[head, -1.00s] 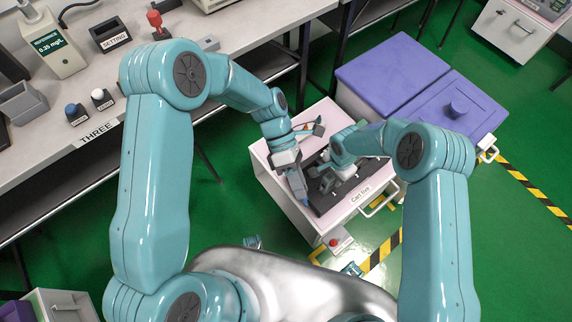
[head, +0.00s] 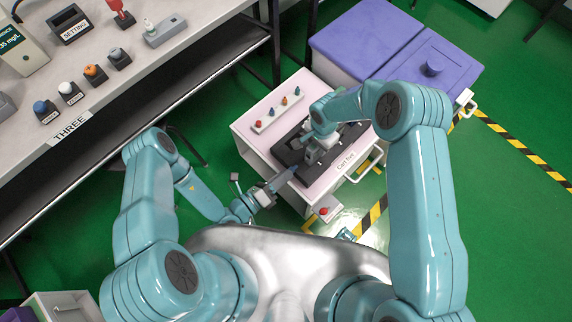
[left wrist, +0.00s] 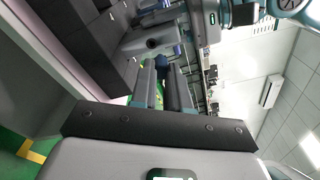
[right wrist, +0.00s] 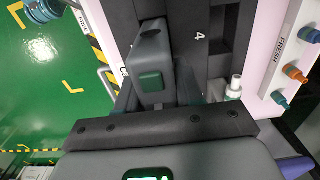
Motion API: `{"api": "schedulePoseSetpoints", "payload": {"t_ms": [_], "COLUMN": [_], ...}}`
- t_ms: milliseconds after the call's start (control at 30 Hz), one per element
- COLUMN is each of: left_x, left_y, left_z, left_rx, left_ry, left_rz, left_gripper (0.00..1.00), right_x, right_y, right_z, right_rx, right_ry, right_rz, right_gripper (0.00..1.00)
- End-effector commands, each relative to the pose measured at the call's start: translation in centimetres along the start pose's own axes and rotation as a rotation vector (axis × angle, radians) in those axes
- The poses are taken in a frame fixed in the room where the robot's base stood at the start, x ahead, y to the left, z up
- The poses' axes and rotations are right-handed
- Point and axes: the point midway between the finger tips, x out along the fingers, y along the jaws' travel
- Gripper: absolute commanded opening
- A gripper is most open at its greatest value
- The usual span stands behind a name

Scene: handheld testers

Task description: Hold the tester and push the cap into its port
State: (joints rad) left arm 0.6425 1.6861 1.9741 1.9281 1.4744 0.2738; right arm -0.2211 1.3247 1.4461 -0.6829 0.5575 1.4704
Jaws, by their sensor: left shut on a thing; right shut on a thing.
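The tester (right wrist: 152,65) is a grey block with a small dark green screen, and it shows large in the right wrist view. My right gripper (head: 318,152) is shut on it over the black tray (head: 287,155) on the cart. My left gripper (head: 286,178) is at the cart's near left side, lower than the right one and apart from it. In the left wrist view a small dark blue cap (left wrist: 162,73) sits between its fingertips. Beyond it is a grey body with a dark round hole (left wrist: 152,43), likely the tester's port. The cap is partly hidden by the fingers.
A white rack (head: 266,125) with several coloured caps stands on the cart's back left. A purple-lidded bin (head: 366,45) is behind the cart. The grey bench (head: 160,62) at left carries several devices. A red button (head: 323,211) is at the cart's front.

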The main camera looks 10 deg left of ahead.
Motion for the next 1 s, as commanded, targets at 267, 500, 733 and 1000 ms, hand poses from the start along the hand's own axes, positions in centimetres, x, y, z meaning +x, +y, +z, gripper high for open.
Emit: {"api": "schedulePoseSetpoints", "payload": {"t_ms": [267, 500, 733, 1000], "left_x": [-0.7, -0.7, 0.0, 2.5], "left_y": [1.4, 1.3, 1.3, 1.3], "left_z": [-1.2, -1.1, -1.2, -1.0], "left_rx": [0.0, 0.0, 0.0, 0.0], "left_ry": [-0.083, -0.081, -0.073, -0.073], "left_rz": [0.006, 0.005, 0.001, 0.002], "left_gripper": [0.0, 0.0, 0.0, 0.0], "right_x": [-0.1, 0.0, 0.0, 0.0], "right_y": [0.0, 0.0, 0.0, 0.0], "right_z": [0.0, 0.0, 0.0, 0.0], "right_rx": [0.0, 0.0, 0.0, 0.0], "right_ry": [0.0, 0.0, 0.0, 0.0], "right_rz": [0.0, 0.0, 0.0, 0.0], "right_gripper": [0.07, 0.07, 0.07, 0.07]}}
